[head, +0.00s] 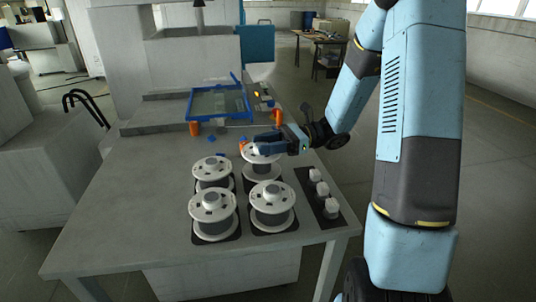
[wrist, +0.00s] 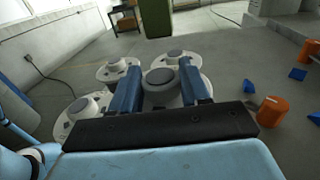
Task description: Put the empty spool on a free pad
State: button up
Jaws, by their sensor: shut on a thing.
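My gripper (head: 268,144) is shut on the hub of a white-flanged spool (head: 262,168) at the back right of the group of spools. In the wrist view the two blue fingers (wrist: 160,88) stand on either side of this spool's hub (wrist: 160,77). The spool looks upright, over or on the back right dark pad; I cannot tell whether it touches. Three other spools stand upright on dark pads: back left (head: 211,171), front left (head: 213,210) and front right (head: 271,205). Most of the pad under the held spool is hidden.
A black strip with three small white pieces (head: 331,208) lies right of the spools. Behind are a blue-framed tray (head: 220,104), orange cylinders (head: 194,128) and small blue pieces (head: 213,139). The table's left and front left (head: 130,220) are clear.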

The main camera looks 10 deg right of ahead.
jog(key=shift+w+f, duration=0.25)
jog(key=shift+f, duration=1.6)
jog(key=o, duration=1.3)
jog(key=shift+f, duration=0.1)
jog(key=shift+c, duration=0.2)
jog(key=shift+d, duration=0.1)
